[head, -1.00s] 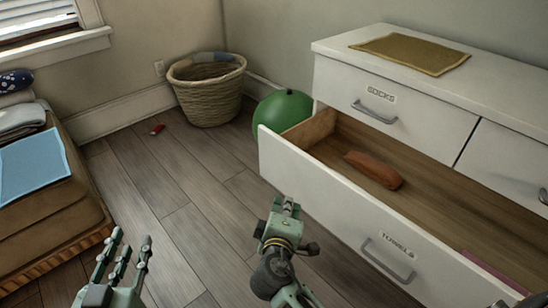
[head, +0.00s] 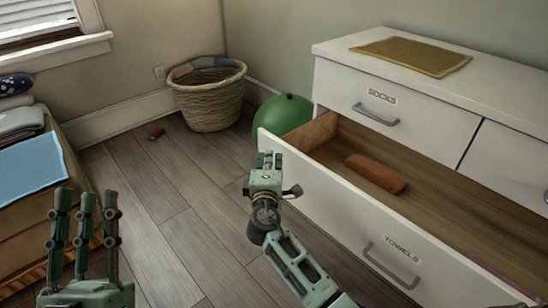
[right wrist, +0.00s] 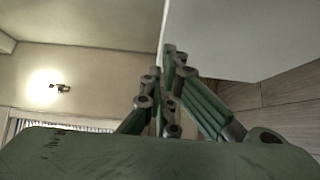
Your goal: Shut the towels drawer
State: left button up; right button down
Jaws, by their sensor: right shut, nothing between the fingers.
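The towels drawer (head: 325,192) is pulled far out of the white dresser, with its label and grey handle (head: 392,264) on the front. A reddish-brown long object (head: 376,173) lies inside it. My right gripper (head: 269,157) is shut and empty, in front of the drawer front near its far left end. In the right wrist view its fingers (right wrist: 168,75) are close beside a white panel; I cannot tell if they touch. My left gripper (head: 87,195) is open and empty at the lower left, well away from the dresser.
The socks drawer (head: 396,110) above is shut. A green round object (head: 286,114) stands behind the drawer's far end. A wicker basket (head: 208,95) is in the corner. Towels are stacked at left.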

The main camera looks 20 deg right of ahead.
pick_arm(q)
jog(key=shift+s+r+t, duration=0.3)
jog(key=shift+s+r, duration=0.05)
jog(key=shift+r, duration=0.1)
pick_arm(e)
jog(key=shift+w+d, duration=0.4)
jog(key=shift+d, duration=0.45)
